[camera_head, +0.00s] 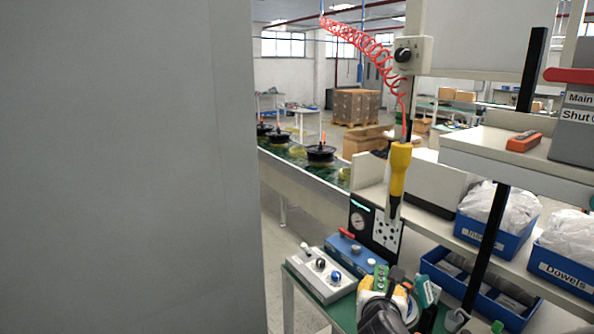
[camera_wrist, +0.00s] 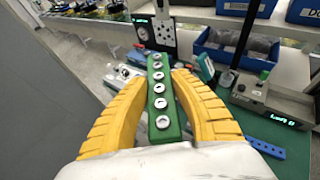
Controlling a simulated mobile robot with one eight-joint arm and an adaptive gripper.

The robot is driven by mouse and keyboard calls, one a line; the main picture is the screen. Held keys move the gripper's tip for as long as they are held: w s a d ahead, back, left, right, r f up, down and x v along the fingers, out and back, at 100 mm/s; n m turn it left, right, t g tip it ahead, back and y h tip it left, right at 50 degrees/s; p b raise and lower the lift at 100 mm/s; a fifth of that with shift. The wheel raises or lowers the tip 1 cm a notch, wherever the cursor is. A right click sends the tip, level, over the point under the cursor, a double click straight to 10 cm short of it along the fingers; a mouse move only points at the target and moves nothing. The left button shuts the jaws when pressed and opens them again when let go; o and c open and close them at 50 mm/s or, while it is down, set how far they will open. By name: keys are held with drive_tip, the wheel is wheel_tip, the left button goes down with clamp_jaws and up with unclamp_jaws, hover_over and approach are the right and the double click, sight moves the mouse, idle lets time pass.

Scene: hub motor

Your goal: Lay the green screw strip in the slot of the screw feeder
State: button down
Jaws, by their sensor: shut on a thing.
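The green screw strip (camera_wrist: 160,98) carries a row of several silver screws. In the wrist view my gripper (camera_wrist: 158,90) has its two yellow ridged fingers shut on the strip's sides, and the strip points away from me. The strip's green end also shows in the head view (camera_head: 381,277), above my dark wrist, over the green bench. A pale device with a lit display (camera_wrist: 270,102), a black knob and a green button stands to the right of the strip. It may be the screw feeder, but I cannot make out its slot.
A blue strip with holes (camera_wrist: 264,147) lies on the green bench at right. A grey control box (camera_head: 322,277) and a blue box (camera_head: 355,255) stand left of my gripper. A yellow screwdriver (camera_head: 399,170) hangs above. Blue bins (camera_head: 492,238) line the right side.

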wheel_tip(320, 180, down, 15)
drive_tip(key=b, duration=1.3)
